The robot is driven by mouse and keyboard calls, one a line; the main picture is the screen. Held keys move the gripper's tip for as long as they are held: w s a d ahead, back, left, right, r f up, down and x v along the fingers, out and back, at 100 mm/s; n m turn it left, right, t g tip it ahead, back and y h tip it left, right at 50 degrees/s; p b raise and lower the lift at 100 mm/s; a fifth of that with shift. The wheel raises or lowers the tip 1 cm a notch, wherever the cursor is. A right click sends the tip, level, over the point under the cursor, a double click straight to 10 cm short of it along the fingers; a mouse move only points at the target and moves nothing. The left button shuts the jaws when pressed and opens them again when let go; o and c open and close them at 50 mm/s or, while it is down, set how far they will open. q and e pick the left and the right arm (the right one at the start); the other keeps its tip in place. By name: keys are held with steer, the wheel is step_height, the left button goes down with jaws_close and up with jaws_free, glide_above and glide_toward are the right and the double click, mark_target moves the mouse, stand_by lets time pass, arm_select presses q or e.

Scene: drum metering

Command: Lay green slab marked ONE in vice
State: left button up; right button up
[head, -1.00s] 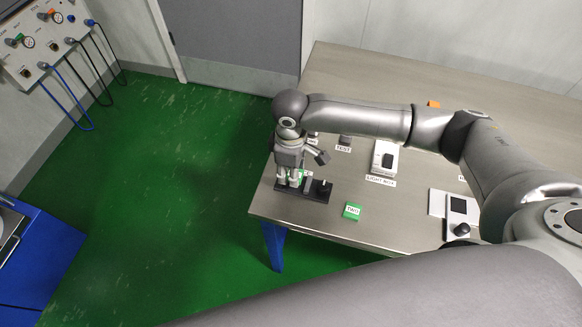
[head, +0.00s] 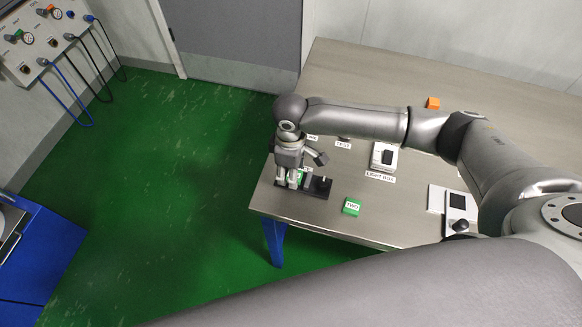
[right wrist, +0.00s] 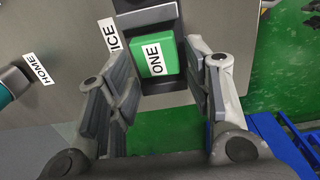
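The green slab marked ONE (right wrist: 153,58) lies in the black vice (right wrist: 176,88), just below the vice's grey block in the right wrist view. In the head view the vice (head: 320,189) stands at the table's near left corner, and the slab is mostly hidden by my gripper. My right gripper (right wrist: 168,88) is over the vice, its fingers apart on either side of the slab. A gap shows between the left finger and the slab; whether the right finger touches it I cannot tell. My left gripper is not in view.
A green slab marked TWO (head: 351,207) lies on the table (head: 400,225) right of the vice. A light box (head: 384,157), an orange block (head: 433,103) and a device with a dark screen (head: 458,205) stand farther right. Green floor lies beyond the table edge.

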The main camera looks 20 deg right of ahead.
stand_by(0.3)
steer(key=shift+r, duration=0.3)
step_height(320, 180, up, 13)
steer(key=b, duration=0.2)
steer(key=shift+f, duration=0.2)
stand_by(0.7)
steer(key=shift+d, duration=0.15)
